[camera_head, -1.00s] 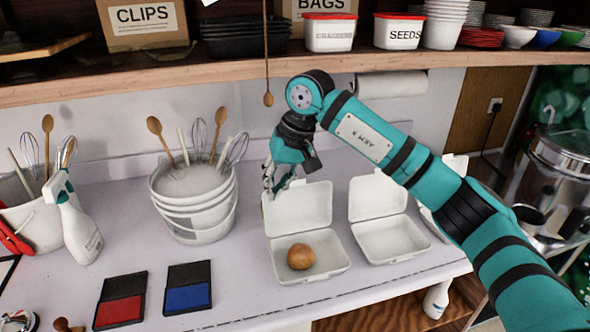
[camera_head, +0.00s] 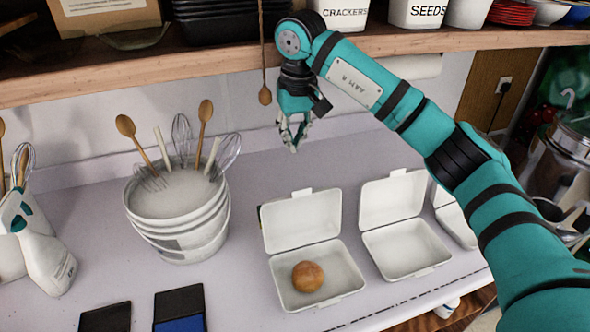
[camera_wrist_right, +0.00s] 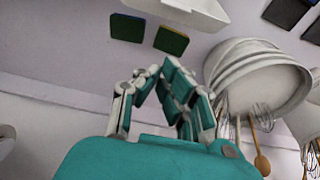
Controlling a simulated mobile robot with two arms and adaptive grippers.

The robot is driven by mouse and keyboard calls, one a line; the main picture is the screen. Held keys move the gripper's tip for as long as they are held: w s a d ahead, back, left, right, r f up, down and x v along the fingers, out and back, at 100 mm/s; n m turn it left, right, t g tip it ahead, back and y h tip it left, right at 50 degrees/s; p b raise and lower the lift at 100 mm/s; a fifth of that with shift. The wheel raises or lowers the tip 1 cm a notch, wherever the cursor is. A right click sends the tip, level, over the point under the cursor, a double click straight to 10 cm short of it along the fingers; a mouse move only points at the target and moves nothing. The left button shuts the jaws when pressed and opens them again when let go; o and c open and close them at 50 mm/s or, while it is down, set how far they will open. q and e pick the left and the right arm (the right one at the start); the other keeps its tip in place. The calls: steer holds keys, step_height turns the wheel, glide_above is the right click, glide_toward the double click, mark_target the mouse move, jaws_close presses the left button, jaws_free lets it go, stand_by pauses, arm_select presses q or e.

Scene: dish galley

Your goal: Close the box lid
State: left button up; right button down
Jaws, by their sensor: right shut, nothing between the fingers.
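An open white box (camera_head: 322,298) stands on the counter with a round brown bun (camera_head: 307,276) in its base. Its lid (camera_head: 301,218) stands up at the back, tilted away from the base. My right gripper (camera_head: 293,146) is shut and empty, above and behind that raised lid, apart from it. In the right wrist view my right gripper (camera_wrist_right: 165,85) points toward the counter, with a white box edge (camera_wrist_right: 185,10) at the top. A second open white box (camera_head: 408,250), empty, stands to the right. My left gripper is not in view.
A bucket (camera_head: 178,220) of whisks and wooden spoons stands left of the box. Two sponges (camera_wrist_right: 127,27) lie behind the box. A shelf (camera_head: 200,62) overhangs the back.

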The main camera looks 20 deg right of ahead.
step_height(320, 180, down, 9)
steer(key=w+p, duration=0.1)
steer(key=p, duration=0.3)
steer(key=s, duration=0.1)
steer(key=s+p, duration=0.1)
steer(key=s, duration=0.2)
steer(key=shift+r+p, duration=0.35)
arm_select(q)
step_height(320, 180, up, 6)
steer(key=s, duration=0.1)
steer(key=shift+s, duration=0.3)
arm_select(e)
steer(key=shift+w+f, duration=0.1)
steer(key=shift+f, duration=0.05)
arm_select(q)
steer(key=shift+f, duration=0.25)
